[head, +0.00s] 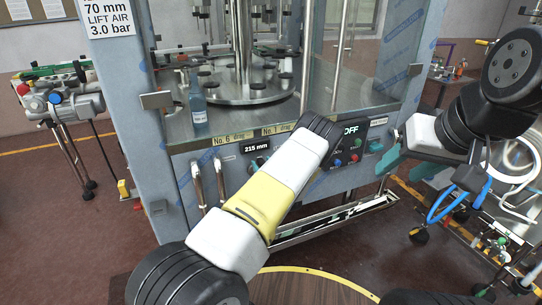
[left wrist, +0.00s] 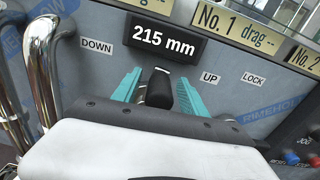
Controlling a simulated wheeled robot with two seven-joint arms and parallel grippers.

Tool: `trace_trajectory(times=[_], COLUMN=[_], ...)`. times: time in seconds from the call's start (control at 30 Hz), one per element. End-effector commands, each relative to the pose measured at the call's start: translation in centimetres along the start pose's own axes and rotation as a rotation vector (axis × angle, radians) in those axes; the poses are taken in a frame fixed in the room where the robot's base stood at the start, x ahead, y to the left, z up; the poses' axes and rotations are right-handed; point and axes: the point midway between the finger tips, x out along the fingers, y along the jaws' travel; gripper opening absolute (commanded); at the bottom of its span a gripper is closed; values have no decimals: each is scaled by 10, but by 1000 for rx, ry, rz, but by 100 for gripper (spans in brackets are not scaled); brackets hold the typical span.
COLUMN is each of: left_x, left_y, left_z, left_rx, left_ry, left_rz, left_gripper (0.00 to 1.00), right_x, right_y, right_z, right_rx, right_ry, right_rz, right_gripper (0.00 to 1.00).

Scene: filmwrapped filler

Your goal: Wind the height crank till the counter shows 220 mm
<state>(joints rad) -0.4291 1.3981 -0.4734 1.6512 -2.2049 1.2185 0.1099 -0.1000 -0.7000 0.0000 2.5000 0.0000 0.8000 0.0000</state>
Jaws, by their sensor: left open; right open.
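The counter (head: 255,146) reads 215 mm on the machine's front panel; it also shows in the left wrist view (left wrist: 165,37). Below it in that view is the crank's black knob (left wrist: 160,88), between the DOWN and UP labels. My left gripper (left wrist: 158,80) is open, its teal fingers on either side of the knob; I cannot tell whether they touch it. The rest of the crank is hidden behind the gripper. My right gripper (head: 390,160) is open and empty, to the right of the panel.
Chrome handles (head: 209,182) stick out left of the counter; one is close by in the left wrist view (left wrist: 42,75). A button panel (head: 350,145) marked OFF lies right of my forearm. A blue bottle (head: 197,100) stands inside the machine.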

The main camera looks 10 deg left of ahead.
Motion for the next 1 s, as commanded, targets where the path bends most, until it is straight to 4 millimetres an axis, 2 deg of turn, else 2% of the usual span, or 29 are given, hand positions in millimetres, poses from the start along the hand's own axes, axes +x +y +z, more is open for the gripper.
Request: trace_trajectory(times=[0.1,0.37,0.6,0.63,1.0], left_x=[7,8,8,8,8], left_y=[0,0,0,0,0], left_z=[0,0,0,0,0], left_rx=[0,1,1,1,0], left_ry=[-1,-1,0,0,0], left_rz=[0,0,0,0,0], left_gripper=[50,50,3,0,0], right_x=[0,0,0,0,0], right_y=[0,0,0,0,0], right_z=[0,0,0,0,0], right_rx=[0,0,0,0,0], right_ry=[0,0,0,0,0], right_rz=[0,0,0,0,0], right_gripper=[50,50,50,50,50])
